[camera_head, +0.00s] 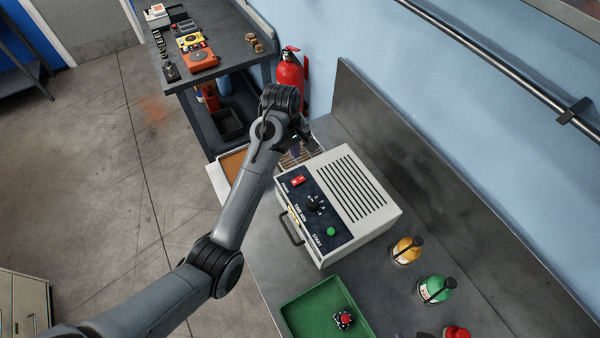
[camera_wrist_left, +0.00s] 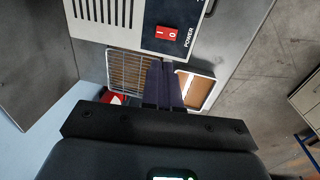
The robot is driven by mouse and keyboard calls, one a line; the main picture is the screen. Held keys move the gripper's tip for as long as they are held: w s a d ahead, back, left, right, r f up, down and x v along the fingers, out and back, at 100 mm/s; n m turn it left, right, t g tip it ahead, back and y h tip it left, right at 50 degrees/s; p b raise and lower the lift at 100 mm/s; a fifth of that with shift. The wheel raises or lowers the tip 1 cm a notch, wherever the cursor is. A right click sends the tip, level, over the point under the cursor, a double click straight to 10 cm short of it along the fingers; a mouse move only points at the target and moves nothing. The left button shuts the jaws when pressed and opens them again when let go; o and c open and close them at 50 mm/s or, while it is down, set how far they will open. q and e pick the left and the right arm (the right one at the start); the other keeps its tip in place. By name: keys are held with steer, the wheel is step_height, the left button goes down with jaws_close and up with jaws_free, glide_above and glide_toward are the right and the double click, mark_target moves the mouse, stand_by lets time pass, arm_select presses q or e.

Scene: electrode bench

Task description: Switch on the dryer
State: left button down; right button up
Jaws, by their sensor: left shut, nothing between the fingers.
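The dryer (camera_head: 340,205) is a pale box with a slotted top and a dark control panel on the grey bench. Its red rocker switch (camera_head: 298,181), marked I and 0, sits at the panel's far end. In the left wrist view the switch (camera_wrist_left: 172,33) shows beside the word POWER; which side is pressed is unclear. My left gripper (camera_head: 298,137) is beyond the dryer's far end, mostly hidden by my wrist. In the left wrist view its dark fingers (camera_wrist_left: 163,66) are together and empty, pointing toward the switch, apart from it. My right gripper is not in view.
A wire rack (camera_wrist_left: 130,68) and a brown-lined tray (camera_wrist_left: 208,80) lie beyond the dryer. A green tray (camera_head: 296,312), orange bottle (camera_head: 406,250) and green bottle (camera_head: 436,289) stand nearer. A fire extinguisher (camera_head: 290,75) is by the wall. The dryer's front handle (camera_head: 291,231) sticks out.

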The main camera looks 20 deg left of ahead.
arm_select(q)
steer(key=p, duration=0.2)
glide_toward(301, 178)
steer(key=f, duration=0.5)
steer(key=shift+w+d, duration=0.25)
steer(key=shift+w+f, duration=0.15)
steer(key=shift+f, duration=0.7)
steer(key=shift+w+d+f, duration=0.1)
steer(key=shift+d+f, duration=0.05)
steer(key=shift+f, duration=0.15)
steer(key=shift+r, duration=0.1)
